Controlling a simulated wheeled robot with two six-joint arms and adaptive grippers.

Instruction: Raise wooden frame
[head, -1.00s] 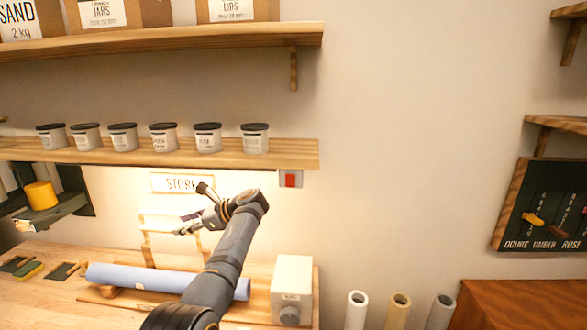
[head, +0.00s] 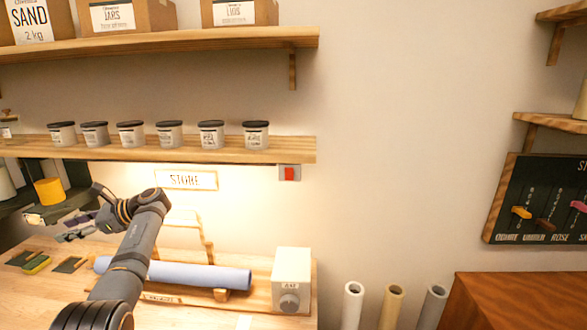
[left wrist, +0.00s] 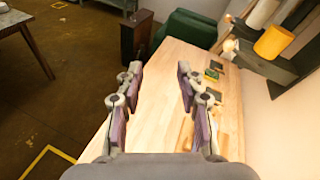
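What looks like the wooden frame (head: 205,238) stands at the back of the workbench in the head view, behind a blue roll (head: 190,274). Its right side post shows; my left forearm hides much of its left side. My left gripper (head: 82,215) is to the left of it, apart from it, above the left part of the bench. In the left wrist view the two fingers of this gripper (left wrist: 156,80) are spread wide, with only bench top visible between them. My right gripper is not in view.
A white box with a knob (head: 291,280) stands at the bench's right end. A shelf with several jars (head: 210,150) hangs above. A yellow cylinder (head: 49,191) stands at the left, near my left gripper. Small pads (head: 36,265) lie on the bench's left.

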